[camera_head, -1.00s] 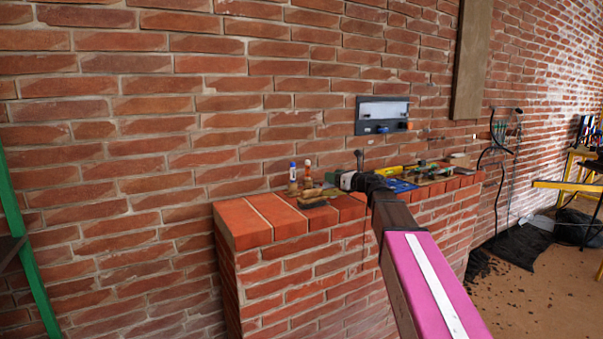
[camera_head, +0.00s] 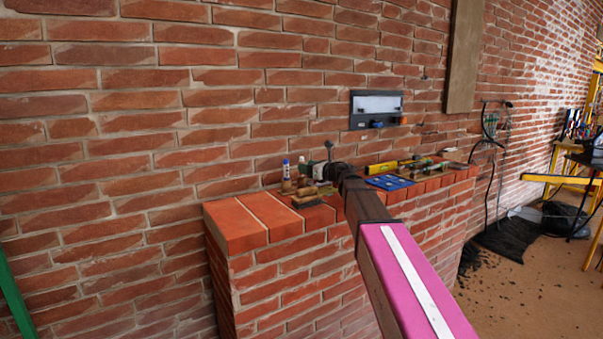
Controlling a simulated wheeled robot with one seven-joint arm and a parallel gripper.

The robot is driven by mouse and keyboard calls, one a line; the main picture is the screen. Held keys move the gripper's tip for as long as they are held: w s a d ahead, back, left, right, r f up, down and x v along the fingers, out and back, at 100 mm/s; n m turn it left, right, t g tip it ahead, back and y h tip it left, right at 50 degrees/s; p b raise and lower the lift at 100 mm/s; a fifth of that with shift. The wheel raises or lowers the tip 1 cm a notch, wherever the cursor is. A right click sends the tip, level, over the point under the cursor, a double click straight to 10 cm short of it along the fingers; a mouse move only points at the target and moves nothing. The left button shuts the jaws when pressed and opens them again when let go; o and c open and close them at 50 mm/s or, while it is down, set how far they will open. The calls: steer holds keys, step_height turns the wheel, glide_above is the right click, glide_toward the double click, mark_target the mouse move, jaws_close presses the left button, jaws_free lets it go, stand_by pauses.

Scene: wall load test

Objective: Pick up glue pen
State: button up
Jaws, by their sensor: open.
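A small upright white tube with a blue cap (camera_head: 286,169), which looks like the glue pen, stands on the brick ledge (camera_head: 238,226) near the wall. A second small bottle (camera_head: 302,166) stands just to its right. My gripper (camera_head: 317,173) is at the end of my pink and dark arm, over the ledge just right of these two. It is open and appears apart from the blue-capped tube. The fingers are small and partly hidden by the dark wrist, so the exact gap is hard to tell.
Wooden blocks and a dark brush-like item (camera_head: 306,199) lie in front of the tubes. Right of my arm are a blue item (camera_head: 390,182), a yellow level (camera_head: 381,168) and several tools. A dark wall box (camera_head: 377,109) hangs above. The ledge's left end is bare.

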steer(key=x, duration=0.4)
steer(key=shift+a+f, duration=0.15)
steer(key=shift+a, duration=0.25)
steer(key=shift+c, duration=0.3)
jaws_close()
